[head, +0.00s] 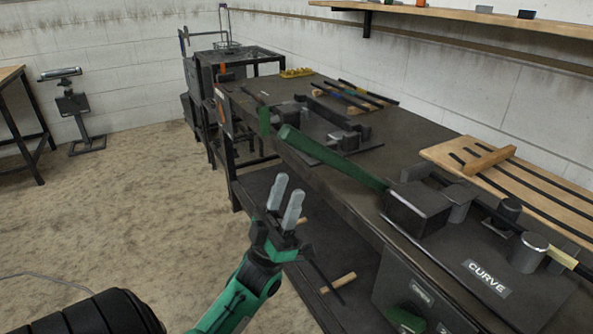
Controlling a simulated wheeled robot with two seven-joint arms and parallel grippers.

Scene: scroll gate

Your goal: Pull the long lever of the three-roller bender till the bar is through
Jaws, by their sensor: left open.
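The bender (455,255) is a dark machine on the right part of the bench, with a plate marked CURVE. Its upright rollers (528,252) stand on top. A dark bar (490,212) runs along the rollers, with a yellow piece (562,258) near its right side; its exact seat between the rollers is partly hidden. The long green lever (340,168) reaches from the bender's block out to the upper left, past the bench's front edge. My left gripper (289,189) is open and empty, pointing up, below and apart from the lever's free end in the picture. My right gripper is not in view.
A second dark device (335,130) with a green-ended handle (264,122) sits farther back on the bench (405,145). A wooden board (545,192) with dark bars lies behind the bender. A lower shelf (262,186) runs underneath.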

